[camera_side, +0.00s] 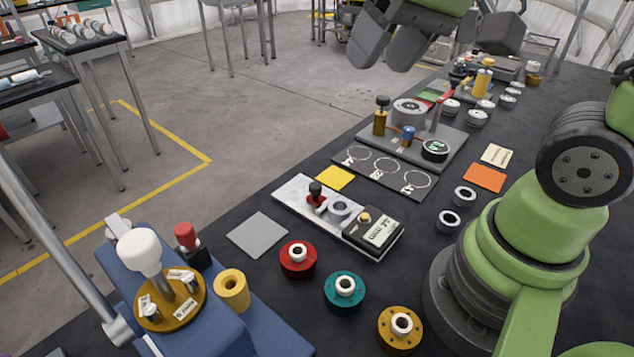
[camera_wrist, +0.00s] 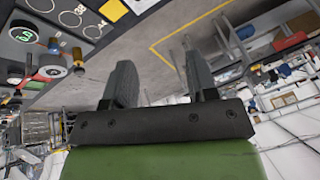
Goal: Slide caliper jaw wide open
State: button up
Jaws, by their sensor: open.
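What looks like the caliper is a pale flat bar (camera_side: 292,190) on the dark table, in the middle of the side view. A black knob (camera_side: 316,190) stands toward its left end, with a grey ring (camera_side: 340,208) beside it. A dark box with a lit display (camera_side: 380,232) sits at its right end. The exact jaw gap is too small to tell. My gripper (camera_side: 388,62) is high at the top of the side view, well apart from the caliper. The wrist view shows its two dark fingers spread and empty (camera_wrist: 160,82); the caliper is not recognisable there.
A black plate with rings (camera_side: 385,172) and a grey fixture with posts (camera_side: 410,135) lie behind the caliper. Red (camera_side: 298,260), teal (camera_side: 345,292) and yellow (camera_side: 400,330) round pieces stand in front. A blue stand with a white knob (camera_side: 142,250) is at left.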

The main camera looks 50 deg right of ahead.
jog(key=w+d+f+g, duration=0.1)
jog(key=w+f+g, duration=0.1)
jog(key=w+f, duration=0.45)
jog(key=n+g+h, duration=0.1)
jog(key=g, duration=0.2)
send_over(316, 185)
notch_tip(316, 185, down, 10)
notch_tip(316, 185, down, 10)
jog(key=shift+c, duration=0.5)
